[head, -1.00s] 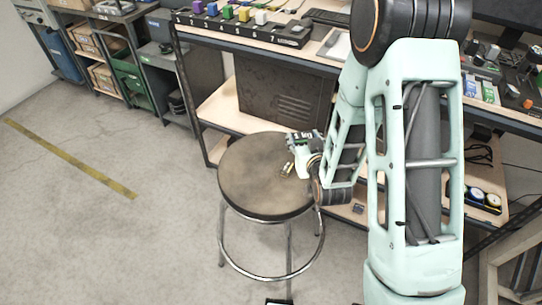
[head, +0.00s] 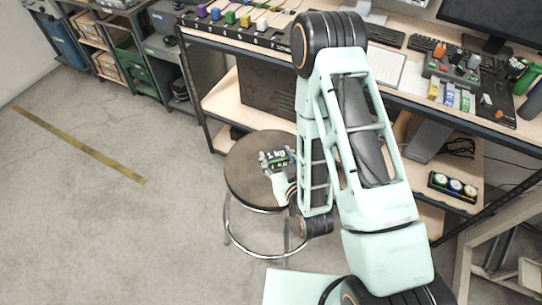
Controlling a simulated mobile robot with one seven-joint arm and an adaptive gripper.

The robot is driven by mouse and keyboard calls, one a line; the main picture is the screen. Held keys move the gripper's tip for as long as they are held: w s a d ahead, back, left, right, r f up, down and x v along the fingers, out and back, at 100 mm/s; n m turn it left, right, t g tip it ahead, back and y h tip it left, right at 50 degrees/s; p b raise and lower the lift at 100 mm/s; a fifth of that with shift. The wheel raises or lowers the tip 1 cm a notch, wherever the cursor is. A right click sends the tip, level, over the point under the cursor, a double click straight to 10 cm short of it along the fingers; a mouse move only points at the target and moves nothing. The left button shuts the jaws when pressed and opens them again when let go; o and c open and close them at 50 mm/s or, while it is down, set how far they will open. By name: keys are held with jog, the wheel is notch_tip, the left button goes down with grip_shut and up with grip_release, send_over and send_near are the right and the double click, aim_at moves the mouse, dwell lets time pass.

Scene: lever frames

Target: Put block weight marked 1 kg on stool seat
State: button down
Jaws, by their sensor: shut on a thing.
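The stool (head: 245,180) stands on the floor left of my arm, with a round brown seat and a metal ring frame. My gripper (head: 276,160) is over the right part of the seat, shut on a dark block weight (head: 281,156) with white "1 kg" lettering. The fingers hide part of the block. I cannot tell whether the block touches the seat or hangs a little above it. My arm hides the seat's right edge.
A workbench (head: 390,95) with keyboards, a monitor and small tools runs behind the stool. A row of coloured blocks on a numbered dark rack (head: 235,30) lies at its left. Shelves with bins stand at the back left.

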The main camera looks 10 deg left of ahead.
aim_at(268, 153)
jog(key=shift+s+a+r+y+p, duration=0.3)
jog(key=shift+s+r+p, duration=0.25)
jog(key=shift+s+r, duration=0.15)
jog(key=w+f+b, duration=0.1)
jog(key=b, duration=0.1)
jog(key=shift+a+b, duration=0.3)
jog(key=shift+a, duration=0.05)
jog(key=b+x, duration=0.3)
jog(key=b, duration=0.2)
jog(key=shift+a+f, duration=0.15)
jog(key=shift+a, duration=0.1)
jog(key=b+x, duration=0.4)
jog(key=b, duration=0.3)
jog(key=shift+w+a, duration=0.15)
jog(key=shift+w, duration=0.05)
jog(key=shift+f+b, duration=0.1)
jog(key=shift+b, duration=0.55)
jog(key=b, duration=0.5)
jog(key=shift+w+a+f, duration=0.1)
jog(key=shift+a, duration=0.1)
